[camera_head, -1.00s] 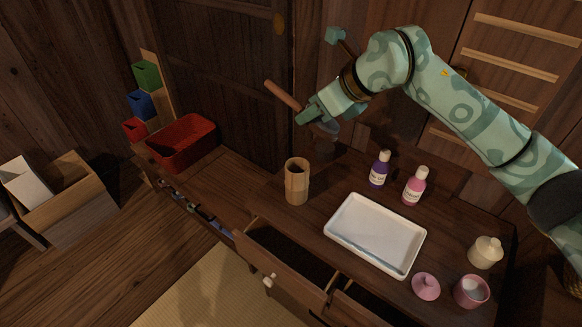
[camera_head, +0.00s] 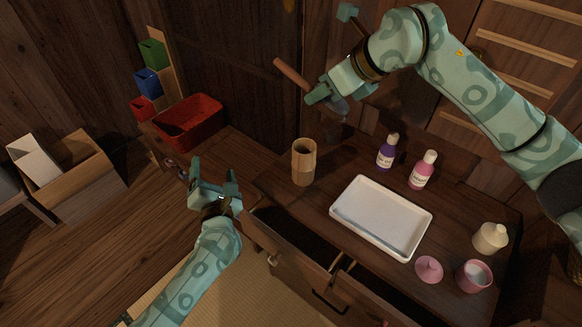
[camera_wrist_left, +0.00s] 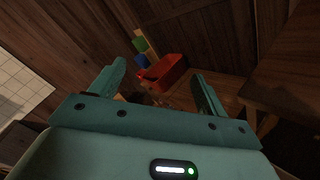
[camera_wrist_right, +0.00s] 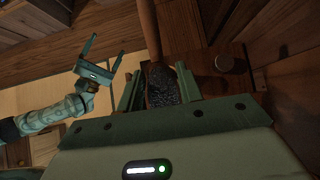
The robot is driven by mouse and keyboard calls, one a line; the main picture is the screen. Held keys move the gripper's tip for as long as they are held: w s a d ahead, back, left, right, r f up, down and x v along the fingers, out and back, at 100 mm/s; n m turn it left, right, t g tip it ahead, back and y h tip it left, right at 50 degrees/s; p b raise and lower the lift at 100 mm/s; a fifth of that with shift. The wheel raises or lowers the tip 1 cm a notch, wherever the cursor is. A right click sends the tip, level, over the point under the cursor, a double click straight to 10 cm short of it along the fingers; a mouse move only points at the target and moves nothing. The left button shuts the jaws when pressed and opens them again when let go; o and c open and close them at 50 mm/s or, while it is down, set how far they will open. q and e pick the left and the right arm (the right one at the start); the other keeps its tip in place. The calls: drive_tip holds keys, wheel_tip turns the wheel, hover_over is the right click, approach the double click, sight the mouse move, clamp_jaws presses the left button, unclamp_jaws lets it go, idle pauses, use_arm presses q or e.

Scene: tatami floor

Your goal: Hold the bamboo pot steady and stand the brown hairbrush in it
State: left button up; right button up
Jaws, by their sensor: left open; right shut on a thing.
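The bamboo pot (camera_head: 303,165) stands upright on the dark wooden dresser top, with its open mouth up. My right gripper (camera_head: 325,93) is above and behind it, shut on the brown hairbrush (camera_head: 291,73). The brush is tilted, its handle pointing up and left. In the right wrist view the brush's dark bristle head (camera_wrist_right: 161,86) is between the fingers, and the handle runs away from them. My left gripper (camera_head: 214,178) is open and empty, left of the pot and clear of it. It also shows in the right wrist view (camera_wrist_right: 104,52).
A white tray (camera_head: 345,222), a purple bottle (camera_head: 386,155), a pink bottle (camera_head: 421,172), a cream jar (camera_head: 490,239) and a pink cup (camera_head: 473,276) stand right of the pot. A red bin (camera_head: 190,122) is behind left. A drawer (camera_head: 285,245) juts out open in front.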

use_arm(q)
wheel_tip(320, 180, up, 5)
drive_tip(key=w+d+n, duration=0.1)
drive_tip(key=d+n, duration=0.2)
drive_tip(key=n, duration=0.2)
drive_tip(key=m+g+h, duration=0.2)
drive_tip(key=g+h, duration=0.2)
drive_tip(key=h, duration=0.4)
approach(307, 145)
drive_tip(key=x, duration=0.7)
drive_tip(key=shift+w, duration=0.25)
